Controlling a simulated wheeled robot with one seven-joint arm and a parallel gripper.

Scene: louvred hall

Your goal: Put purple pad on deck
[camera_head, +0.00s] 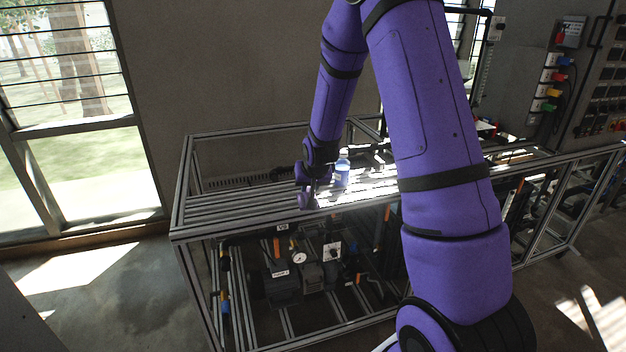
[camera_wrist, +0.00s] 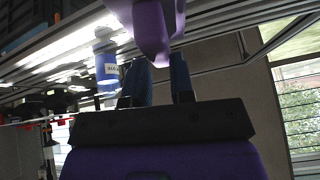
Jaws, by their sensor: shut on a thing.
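The purple pad (camera_wrist: 153,32) shows at the top of the wrist view, at the tips of my gripper (camera_wrist: 160,68). My gripper is shut on it. In the head view my gripper (camera_head: 306,180) is over the front edge of the deck (camera_head: 235,199), a slatted metal top on a frame. Part of the pad is hidden by the fingers.
A blue bottle with a white label (camera_head: 342,172) stands on the deck just right of my gripper; it also shows in the wrist view (camera_wrist: 106,65). The slats at the left of the deck are clear. A pressure gauge (camera_head: 299,258) and pump parts sit under the deck.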

